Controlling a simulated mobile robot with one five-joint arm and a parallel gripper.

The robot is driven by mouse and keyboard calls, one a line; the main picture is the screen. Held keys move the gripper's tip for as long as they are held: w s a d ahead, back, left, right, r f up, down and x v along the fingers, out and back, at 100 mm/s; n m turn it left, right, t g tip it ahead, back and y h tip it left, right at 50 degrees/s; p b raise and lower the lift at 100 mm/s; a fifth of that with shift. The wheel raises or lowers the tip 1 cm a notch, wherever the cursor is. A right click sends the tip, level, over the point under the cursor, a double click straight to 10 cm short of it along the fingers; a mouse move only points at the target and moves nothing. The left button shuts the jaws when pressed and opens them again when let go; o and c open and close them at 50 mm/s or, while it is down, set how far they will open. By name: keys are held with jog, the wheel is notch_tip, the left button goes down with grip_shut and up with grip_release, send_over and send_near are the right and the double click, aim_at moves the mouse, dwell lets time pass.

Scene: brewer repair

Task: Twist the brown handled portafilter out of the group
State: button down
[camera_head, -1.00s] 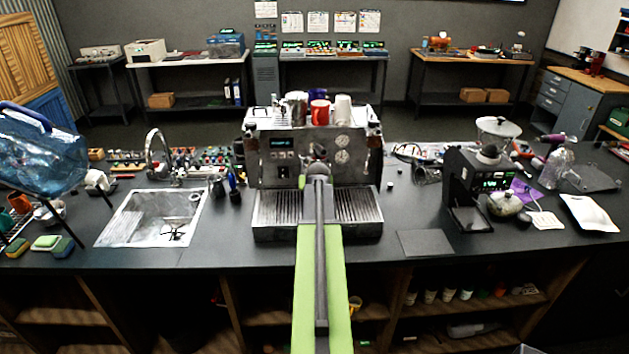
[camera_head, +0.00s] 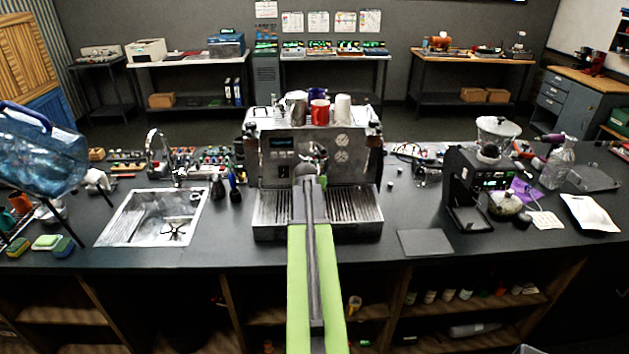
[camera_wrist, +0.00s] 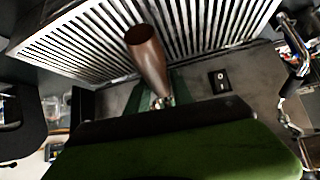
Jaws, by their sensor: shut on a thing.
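The espresso machine (camera_head: 272,165) stands at the middle of the counter, with two round gauges and a small display on its front. In the wrist view the brown handle of the portafilter (camera_wrist: 147,55) sticks out from my gripper (camera_wrist: 155,98) over the slatted drip tray (camera_wrist: 85,45). My gripper is shut on this handle. In the head view my gripper (camera_head: 308,176) is in front of the machine's middle, below the group (camera_head: 320,154). My arm hides the handle there, and I cannot tell whether the portafilter is still seated in the group.
Cups, including a red one (camera_head: 319,112), stand on top of the machine. A sink (camera_head: 150,217) is to the left, and a grinder (camera_head: 468,190) to the right. A flat dark mat (camera_head: 425,242) lies right of the machine, with bare counter around it.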

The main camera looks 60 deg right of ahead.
jog(key=w+m+g, duration=0.2)
jog(key=m, duration=0.1)
jog(key=shift+w+a+h, duration=0.35)
jog(key=shift+a+h, duration=0.05)
dwell(0.4)
jog(key=w+m+g, duration=0.2)
jog(key=m+g, duration=0.1)
jog(key=shift+w+m, duration=0.2)
jog(key=shift+m, duration=0.1)
jog(key=shift+r+p, duration=0.1)
jog(key=shift+p, duration=0.25)
jog(key=shift+f+b, duration=1.25)
jog(key=shift+f, duration=0.05)
dwell(2.9)
dwell(0.8)
jog(key=w+a, duration=0.1)
jog(key=a, duration=1.2)
jog(key=shift+w, duration=0.25)
